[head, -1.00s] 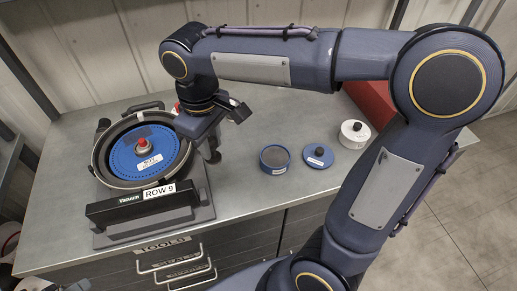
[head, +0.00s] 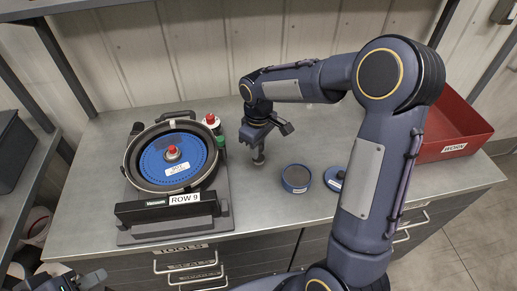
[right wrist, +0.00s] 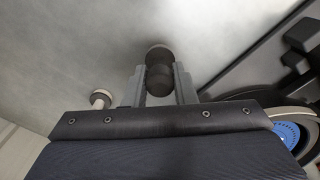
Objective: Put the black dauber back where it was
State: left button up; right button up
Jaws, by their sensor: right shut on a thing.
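My right gripper (head: 258,157) points down over the bench, to the right of the seed meter. In the right wrist view its two fingers (right wrist: 159,88) are shut on the black dauber (right wrist: 158,78), a dark round-ended piece. Its far end shows beyond the fingertips. In the head view the dauber is hard to make out at the fingers. I cannot tell whether it touches the bench. My left gripper (head: 85,282) shows only partly at the bottom left edge; its jaws are unclear.
The seed meter (head: 128,172) has a blue disc and stands on a grey base. A blue tin (head: 296,179) and blue lid (head: 336,178) lie right. A red WORN bin (head: 470,140) is far right.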

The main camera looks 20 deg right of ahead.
jog(key=shift+f, duration=0.85)
jog(key=shift+f, duration=0.2)
jog(key=o, duration=1)
jog(key=shift+r, duration=0.2)
